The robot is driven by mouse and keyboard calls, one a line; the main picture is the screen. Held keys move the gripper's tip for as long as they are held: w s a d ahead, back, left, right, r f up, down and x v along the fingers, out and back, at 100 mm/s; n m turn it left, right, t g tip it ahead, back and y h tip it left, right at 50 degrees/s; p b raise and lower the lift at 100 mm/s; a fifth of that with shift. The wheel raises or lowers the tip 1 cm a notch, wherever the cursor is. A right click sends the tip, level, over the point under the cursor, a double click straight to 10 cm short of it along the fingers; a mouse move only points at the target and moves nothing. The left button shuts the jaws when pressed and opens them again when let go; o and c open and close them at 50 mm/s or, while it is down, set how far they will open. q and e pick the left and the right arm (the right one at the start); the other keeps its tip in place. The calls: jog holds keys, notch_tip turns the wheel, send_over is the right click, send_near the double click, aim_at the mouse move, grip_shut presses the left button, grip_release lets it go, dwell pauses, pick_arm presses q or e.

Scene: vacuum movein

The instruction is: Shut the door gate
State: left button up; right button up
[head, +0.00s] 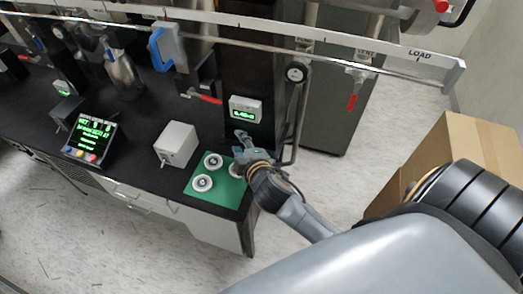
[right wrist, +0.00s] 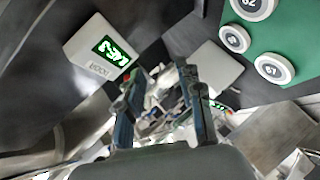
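I cannot tell for certain which part is the door gate; a blue handle (head: 160,48) on the dark apparatus at the back of the bench is one handle that shows. My right gripper (head: 241,139) is over the bench's right end, just in front of a small grey readout box with green digits (head: 245,110) and beside the green mat (head: 231,192). In the right wrist view my right gripper's (right wrist: 160,88) fingers stand apart with nothing seen held between them. The readout box (right wrist: 100,50) is at the upper left there. My left gripper is not in view.
Round white weights (head: 203,183) sit on the mat, next to a white box (head: 177,143). A screen (head: 90,137) stands further left. A long rail marked LOAD (head: 420,56) crosses above, with red-handled valves (head: 352,102) below. A cardboard box (head: 455,140) is at right.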

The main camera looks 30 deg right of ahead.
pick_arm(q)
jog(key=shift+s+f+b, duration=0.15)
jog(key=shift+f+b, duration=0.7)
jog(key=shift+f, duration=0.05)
pick_arm(e)
jog(key=s+f+m+g, duration=0.5)
jog(key=s+f, duration=0.5)
jog(key=f, duration=0.4)
jog(key=shift+s+d+m+g, duration=0.2)
jog(key=shift+m+g, duration=0.1)
jog(key=shift+m, duration=0.1)
